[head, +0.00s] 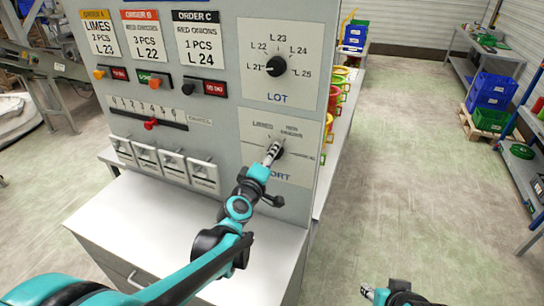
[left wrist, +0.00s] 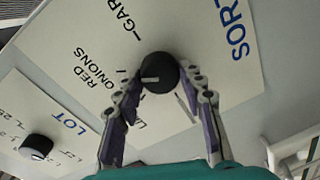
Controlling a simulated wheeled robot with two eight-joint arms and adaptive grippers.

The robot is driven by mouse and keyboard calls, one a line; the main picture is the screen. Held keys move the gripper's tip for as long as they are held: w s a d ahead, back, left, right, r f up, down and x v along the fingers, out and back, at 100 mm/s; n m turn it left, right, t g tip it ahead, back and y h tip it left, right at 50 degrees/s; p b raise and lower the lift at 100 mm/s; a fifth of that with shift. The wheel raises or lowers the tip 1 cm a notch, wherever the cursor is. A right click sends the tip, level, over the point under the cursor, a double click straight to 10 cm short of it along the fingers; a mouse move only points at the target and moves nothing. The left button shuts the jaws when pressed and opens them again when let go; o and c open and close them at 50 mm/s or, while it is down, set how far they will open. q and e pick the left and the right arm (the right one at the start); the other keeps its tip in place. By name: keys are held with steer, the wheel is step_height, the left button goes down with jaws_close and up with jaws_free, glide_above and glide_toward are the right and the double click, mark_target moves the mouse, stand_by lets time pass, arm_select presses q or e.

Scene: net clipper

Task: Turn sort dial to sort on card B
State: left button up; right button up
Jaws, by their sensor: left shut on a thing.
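The sort dial (left wrist: 163,68) is a round black knob on a white plate marked SORT, with LIMES, RED ONIONS and a partly hidden GAR... label. My left gripper (left wrist: 161,80) is shut on it, one finger on each side; in the head view the gripper (head: 273,153) covers most of the dial (head: 279,151). In the left wrist view the dial's white mark points left, roughly towards the RED ONIONS tick. Card B (head: 142,35) reads RED ONIONS, 3 PCS, L 22. My right gripper (head: 368,291) is low at the bottom edge, away from the panel; its fingers are too small to judge.
The LOT dial (head: 277,66) sits above the sort plate, its mark towards L21. Card A (head: 99,37) and card C (head: 197,38) flank card B. A red slider (head: 151,124) and several white flip switches (head: 174,164) are left of the sort plate.

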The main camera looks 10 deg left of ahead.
arm_select(q)
steer(key=o, duration=1.2)
steer(key=shift+c, duration=0.2)
steer(key=s+a, duration=0.1)
steer(key=s, duration=1)
steer(key=shift+s+a+r, duration=0.4)
